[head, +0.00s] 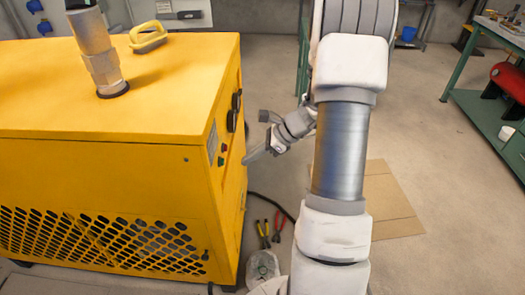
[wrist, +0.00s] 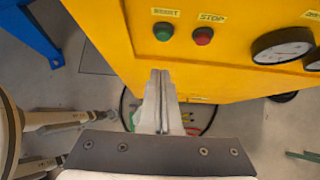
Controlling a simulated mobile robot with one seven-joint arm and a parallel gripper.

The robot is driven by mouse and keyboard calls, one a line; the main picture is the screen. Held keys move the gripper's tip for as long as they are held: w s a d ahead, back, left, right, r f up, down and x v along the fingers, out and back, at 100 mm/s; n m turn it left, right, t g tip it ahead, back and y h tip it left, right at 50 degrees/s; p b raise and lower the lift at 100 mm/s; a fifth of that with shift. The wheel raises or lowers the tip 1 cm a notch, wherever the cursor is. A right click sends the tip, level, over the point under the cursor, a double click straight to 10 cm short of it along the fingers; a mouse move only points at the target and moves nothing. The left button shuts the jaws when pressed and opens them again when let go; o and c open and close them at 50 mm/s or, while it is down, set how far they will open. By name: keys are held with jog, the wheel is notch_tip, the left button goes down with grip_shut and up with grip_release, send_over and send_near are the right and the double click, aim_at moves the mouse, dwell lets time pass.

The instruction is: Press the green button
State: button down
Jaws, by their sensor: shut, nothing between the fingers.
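The green button (wrist: 163,31) is under a START label on the yellow machine's side panel, left of the red button (wrist: 202,36) in the wrist view. In the head view the green button (head: 221,161) looks small on the machine's right side. My gripper (wrist: 160,73) is shut and empty, its fingertips pointing toward the panel below the green button in the wrist view. In the head view my gripper (head: 247,160) is just right of the panel. I cannot tell exactly how far the tips are from the panel.
The yellow machine (head: 120,170) fills the left, with a pipe (head: 97,50) and a yellow-handled brush (head: 148,37) on top. A gauge (wrist: 283,45) is right of the buttons. Pliers (head: 278,225) and flat cardboard (head: 385,200) lie on the floor. A green bench (head: 505,110) stands right.

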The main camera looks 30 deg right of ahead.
aim_at(223, 162)
jog(key=a, duration=0.1)
jog(key=w+a, duration=0.2)
jog(key=shift+w+a+f, duration=0.25)
jog(key=shift+a, duration=0.1)
